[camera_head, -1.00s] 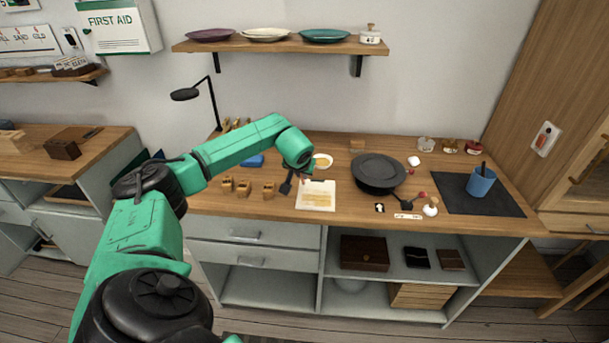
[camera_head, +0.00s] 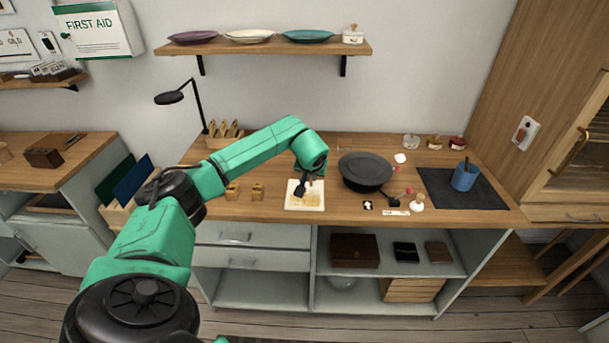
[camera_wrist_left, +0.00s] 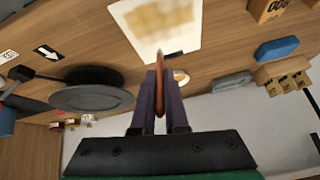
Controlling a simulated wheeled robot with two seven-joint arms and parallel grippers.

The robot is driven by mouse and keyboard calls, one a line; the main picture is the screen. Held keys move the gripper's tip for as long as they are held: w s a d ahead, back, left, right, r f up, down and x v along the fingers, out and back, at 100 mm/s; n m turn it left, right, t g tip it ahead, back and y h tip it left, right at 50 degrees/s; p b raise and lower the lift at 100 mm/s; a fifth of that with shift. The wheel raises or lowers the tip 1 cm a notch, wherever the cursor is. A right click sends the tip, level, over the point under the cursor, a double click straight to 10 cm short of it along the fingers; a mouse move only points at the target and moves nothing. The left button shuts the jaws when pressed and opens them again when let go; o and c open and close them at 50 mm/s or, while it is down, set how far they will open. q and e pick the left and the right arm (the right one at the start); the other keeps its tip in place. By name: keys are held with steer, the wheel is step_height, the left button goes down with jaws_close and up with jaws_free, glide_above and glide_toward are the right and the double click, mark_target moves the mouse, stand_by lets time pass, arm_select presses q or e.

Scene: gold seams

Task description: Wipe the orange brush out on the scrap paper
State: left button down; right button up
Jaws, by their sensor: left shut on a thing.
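My left gripper (camera_head: 303,187) is over the scrap paper in the head view, with its fingers pointing down. In the left wrist view its fingers (camera_wrist_left: 159,95) are shut on the orange brush (camera_wrist_left: 160,88), a slim orange-brown stick pointing toward the paper. The scrap paper (camera_head: 312,206) is a pale sheet with yellowish streaks, flat near the front of the bench; it also shows in the left wrist view (camera_wrist_left: 190,43). The brush's tip lies at the sheet's edge in that view, and I cannot tell whether it touches. The right gripper is not in view.
A dark round plate (camera_head: 365,168) stands right of the paper. A blue cup (camera_head: 464,177) stands on a dark mat (camera_head: 495,197) at the right. A black lamp (camera_head: 170,98) stands at the back left.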

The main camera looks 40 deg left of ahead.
arm_select(q)
steer(key=shift+w+d, duration=0.1)
steer(key=shift+d, duration=0.1)
steer(key=shift+s+a, duration=2.1)
steer(key=shift+a, duration=0.7)
steer(key=shift+w+d+p, duration=0.25)
steer(key=shift+w+d, duration=0.85)
steer(key=shift+d, duration=0.3)
steer(key=shift+w+d+p, duration=0.2)
steer(key=shift+w+d, duration=0.85)
steer(key=shift+d, duration=0.3)
steer(key=shift+w+d, duration=0.7)
steer(key=shift+d, duration=0.25)
